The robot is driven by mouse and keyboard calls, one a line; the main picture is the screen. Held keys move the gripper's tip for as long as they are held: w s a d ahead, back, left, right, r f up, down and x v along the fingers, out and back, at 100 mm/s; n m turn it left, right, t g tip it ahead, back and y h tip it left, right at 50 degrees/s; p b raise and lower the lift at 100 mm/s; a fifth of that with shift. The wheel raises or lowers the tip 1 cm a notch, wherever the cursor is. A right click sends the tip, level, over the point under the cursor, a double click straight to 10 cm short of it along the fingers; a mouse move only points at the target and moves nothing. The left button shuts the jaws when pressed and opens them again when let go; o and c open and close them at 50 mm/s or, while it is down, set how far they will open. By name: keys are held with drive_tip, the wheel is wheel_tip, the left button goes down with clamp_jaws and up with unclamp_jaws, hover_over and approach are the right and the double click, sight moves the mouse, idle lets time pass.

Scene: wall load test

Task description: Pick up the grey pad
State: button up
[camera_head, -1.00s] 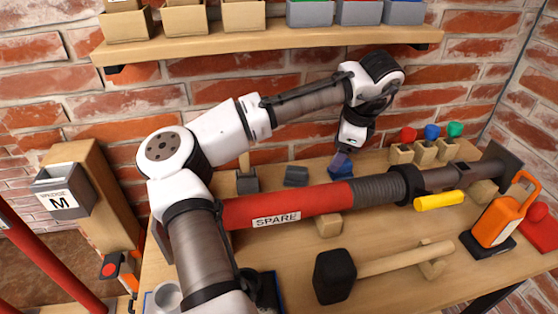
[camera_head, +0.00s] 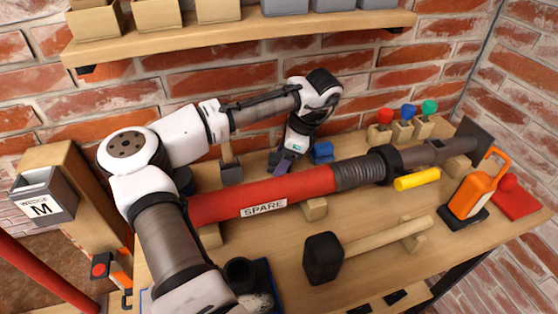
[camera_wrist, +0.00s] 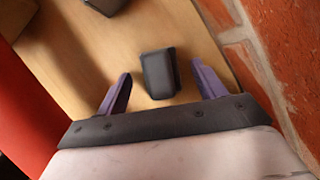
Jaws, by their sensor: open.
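The grey pad (camera_wrist: 159,74) is a small dark grey block lying on the wooden bench, seen in the wrist view. It sits between and slightly beyond my two purple fingertips, with a gap on each side. My gripper (camera_wrist: 162,80) is open and empty, pointing down at the bench. In the head view my gripper (camera_head: 284,164) is low behind the red pipe, and it mostly hides the pad there.
The red SPARE pipe (camera_head: 290,190) runs across the bench in front of my gripper. A blue block (camera_head: 321,153) stands just right, a dark block with a wooden handle (camera_head: 231,172) to the left. The brick wall (camera_wrist: 285,60) is close. A mallet (camera_head: 324,258) lies in front.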

drive_tip(key=c, duration=1.1)
drive_tip(key=shift+c, duration=0.2)
